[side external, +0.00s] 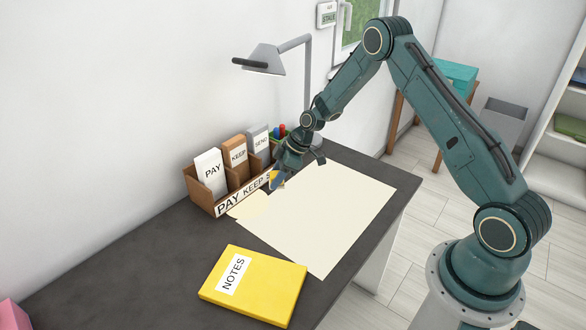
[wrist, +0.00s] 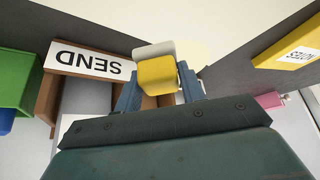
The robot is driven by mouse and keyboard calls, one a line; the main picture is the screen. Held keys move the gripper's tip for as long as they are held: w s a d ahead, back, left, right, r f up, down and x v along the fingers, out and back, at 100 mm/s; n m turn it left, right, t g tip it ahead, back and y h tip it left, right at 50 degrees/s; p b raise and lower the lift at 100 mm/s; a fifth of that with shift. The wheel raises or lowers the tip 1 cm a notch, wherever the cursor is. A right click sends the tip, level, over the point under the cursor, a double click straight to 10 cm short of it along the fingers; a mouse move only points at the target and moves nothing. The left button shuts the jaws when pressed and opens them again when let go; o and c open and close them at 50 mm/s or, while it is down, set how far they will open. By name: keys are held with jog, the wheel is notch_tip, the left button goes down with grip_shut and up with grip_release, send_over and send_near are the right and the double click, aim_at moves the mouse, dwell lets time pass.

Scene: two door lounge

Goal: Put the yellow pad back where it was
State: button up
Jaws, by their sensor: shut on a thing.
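My gripper (side external: 282,174) is shut on a small yellow block with a pale grey-white end. The block (wrist: 157,76) shows between the two blue-grey fingers in the wrist view. In the side view the gripper is low, beside the front of the desk organizer (side external: 203,199), near the left corner of the cream sheet (side external: 320,215). I cannot tell whether the block touches the desk. A larger flat yellow pad labelled NOTES (side external: 265,288) lies at the front of the desk, apart from the gripper. It also shows at the right of the wrist view (wrist: 285,50).
The organizer has slots labelled PAY, KEEP and SEND, holding upright items. A pale yellow round patch (side external: 246,205) lies between it and the sheet. A grey lamp (side external: 265,58) stands behind. Something pink (side external: 12,313) is at the left edge. The dark desk's left part is clear.

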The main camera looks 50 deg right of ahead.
jog(key=shift+f, duration=0.25)
jog(key=shift+f, duration=1.8)
jog(key=shift+f, duration=0.1)
jog(key=o, duration=0.9)
jog(key=shift+o, duration=0.2)
jog(key=v, duration=1.2)
